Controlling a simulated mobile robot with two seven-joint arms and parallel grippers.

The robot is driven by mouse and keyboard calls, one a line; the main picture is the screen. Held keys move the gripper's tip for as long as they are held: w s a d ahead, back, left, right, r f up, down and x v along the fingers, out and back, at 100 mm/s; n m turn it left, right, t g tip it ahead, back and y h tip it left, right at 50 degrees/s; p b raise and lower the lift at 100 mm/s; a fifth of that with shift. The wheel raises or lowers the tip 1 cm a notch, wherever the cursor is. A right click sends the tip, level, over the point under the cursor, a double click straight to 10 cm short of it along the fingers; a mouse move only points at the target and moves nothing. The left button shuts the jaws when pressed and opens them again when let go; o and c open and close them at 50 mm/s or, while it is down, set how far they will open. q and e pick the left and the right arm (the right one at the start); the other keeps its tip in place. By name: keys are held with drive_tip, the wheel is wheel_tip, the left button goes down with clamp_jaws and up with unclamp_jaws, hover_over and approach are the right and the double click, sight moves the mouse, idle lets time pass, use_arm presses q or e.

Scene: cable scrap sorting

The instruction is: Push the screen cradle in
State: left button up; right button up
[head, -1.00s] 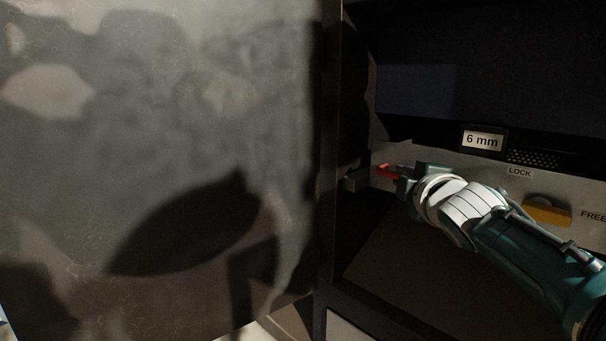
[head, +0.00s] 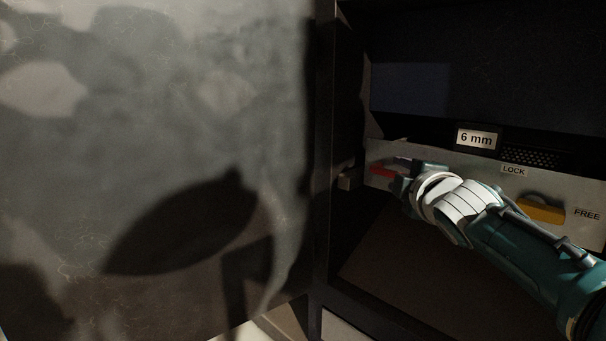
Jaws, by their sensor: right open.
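The screen cradle shows as a grey front panel (head: 405,151) inside the dark cabinet on the right, with a "6 mm" plate (head: 478,138) above it. The panel carries "LOCK" (head: 513,170) and "FREE" (head: 587,214) labels with a yellow lever (head: 541,209) between them. My right gripper (head: 396,168) is open at the panel's left end, beside a red piece (head: 382,172). I cannot tell whether it touches the panel. My left gripper is not in view.
A large, scuffed grey door or panel (head: 150,150) fills the left of the view. A dark upright frame post (head: 322,150) stands between it and the cabinet opening. A small block (head: 346,182) sits by the post. The space below the cradle is dark.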

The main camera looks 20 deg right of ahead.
drive_tip(key=shift+s+r, duration=0.15)
drive_tip(key=shift+s, duration=0.05)
drive_tip(key=p+v, duration=0.5)
drive_tip(key=v, duration=0.4)
drive_tip(key=shift+s+a+p, duration=0.15)
drive_tip(key=shift+s+p, duration=0.1)
drive_tip(key=shift+p, duration=0.05)
